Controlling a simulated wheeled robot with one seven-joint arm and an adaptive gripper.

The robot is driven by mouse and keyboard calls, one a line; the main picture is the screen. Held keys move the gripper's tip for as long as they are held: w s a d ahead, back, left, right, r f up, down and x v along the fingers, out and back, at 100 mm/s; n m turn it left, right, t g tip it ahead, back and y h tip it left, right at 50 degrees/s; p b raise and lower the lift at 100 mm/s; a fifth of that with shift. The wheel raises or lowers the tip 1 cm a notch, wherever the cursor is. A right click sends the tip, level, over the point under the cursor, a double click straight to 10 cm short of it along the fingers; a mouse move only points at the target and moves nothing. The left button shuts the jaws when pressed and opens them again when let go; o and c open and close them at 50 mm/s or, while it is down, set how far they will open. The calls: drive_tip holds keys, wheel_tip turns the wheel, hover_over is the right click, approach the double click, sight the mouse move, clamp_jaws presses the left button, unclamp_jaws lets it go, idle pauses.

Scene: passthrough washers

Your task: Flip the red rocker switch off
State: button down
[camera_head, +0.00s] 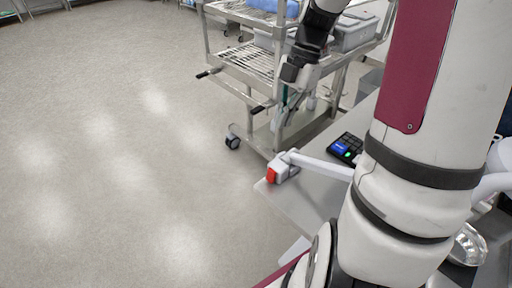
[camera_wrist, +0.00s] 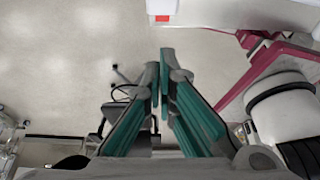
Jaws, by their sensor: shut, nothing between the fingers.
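The red rocker switch (camera_head: 271,175) sits on the end face of a white housing (camera_head: 283,164) at the counter's left corner. In the wrist view the red switch (camera_wrist: 162,18) shows at the top edge as a small red patch on a white block. My gripper (camera_head: 281,122) is above and behind the switch in the head view, pointing down, apart from it. In the wrist view my gripper's teal fingers (camera_wrist: 168,68) are close together with nothing between them, below the switch in the picture. I cannot tell the switch's rocker position.
A metal wire-shelf cart (camera_head: 245,62) with grey bins stands behind my gripper. A black keypad (camera_head: 346,148) with a lit blue screen lies on the steel counter (camera_head: 312,199). A metal bowl (camera_head: 467,246) is at right. The floor at left is clear.

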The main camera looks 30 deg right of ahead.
idle(0.3)
hover_over(269, 177)
wheel_tip(269, 177, down, 12)
drive_tip(key=shift+w+d, duration=0.1)
drive_tip(key=shift+f, duration=0.7)
